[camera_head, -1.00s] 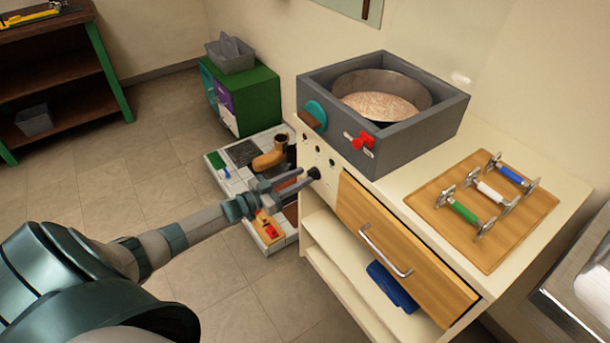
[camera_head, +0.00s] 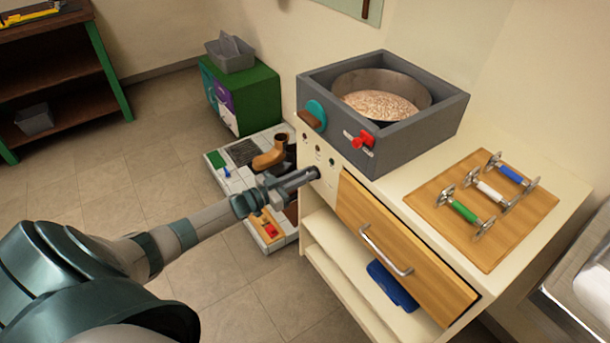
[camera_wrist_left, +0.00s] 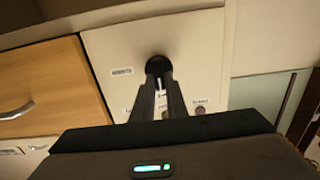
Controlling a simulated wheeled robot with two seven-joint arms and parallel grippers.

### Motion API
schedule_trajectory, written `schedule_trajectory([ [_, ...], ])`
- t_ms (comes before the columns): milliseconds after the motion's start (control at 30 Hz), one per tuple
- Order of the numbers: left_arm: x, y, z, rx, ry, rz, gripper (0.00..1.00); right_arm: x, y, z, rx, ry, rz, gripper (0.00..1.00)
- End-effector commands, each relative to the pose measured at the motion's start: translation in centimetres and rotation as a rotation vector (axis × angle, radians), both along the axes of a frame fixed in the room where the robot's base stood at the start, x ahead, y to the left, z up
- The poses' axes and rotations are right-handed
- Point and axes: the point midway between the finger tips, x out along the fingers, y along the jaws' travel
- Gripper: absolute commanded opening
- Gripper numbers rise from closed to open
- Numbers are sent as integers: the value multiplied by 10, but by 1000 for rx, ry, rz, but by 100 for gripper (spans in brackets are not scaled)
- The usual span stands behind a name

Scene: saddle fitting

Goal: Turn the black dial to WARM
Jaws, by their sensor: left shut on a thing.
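The black dial (camera_wrist_left: 157,62) is on the cream front panel of the cabinet in the left wrist view. My left gripper (camera_wrist_left: 160,75) is shut on it, with one finger on each side. A white mark shows between the fingers, just below the dial. Small printed labels sit on the panel around the dial, too small to read surely. In the head view my left gripper (camera_head: 308,176) reaches the panel from the left and hides most of the dial. My right gripper is not in view.
A drawer with a metal handle (camera_head: 385,250) is right of the dial. Above it, a grey box (camera_head: 425,125) holds a round pan and has a red knob (camera_head: 360,140). A wooden board (camera_head: 485,250) with coloured handles lies on the counter.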

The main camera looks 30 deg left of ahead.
Motion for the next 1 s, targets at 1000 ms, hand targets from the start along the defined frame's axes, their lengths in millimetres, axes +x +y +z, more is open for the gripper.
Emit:
schedule_trajectory([
  [1000,-3,-7,-4,597,-249,1,0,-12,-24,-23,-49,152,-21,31],
])
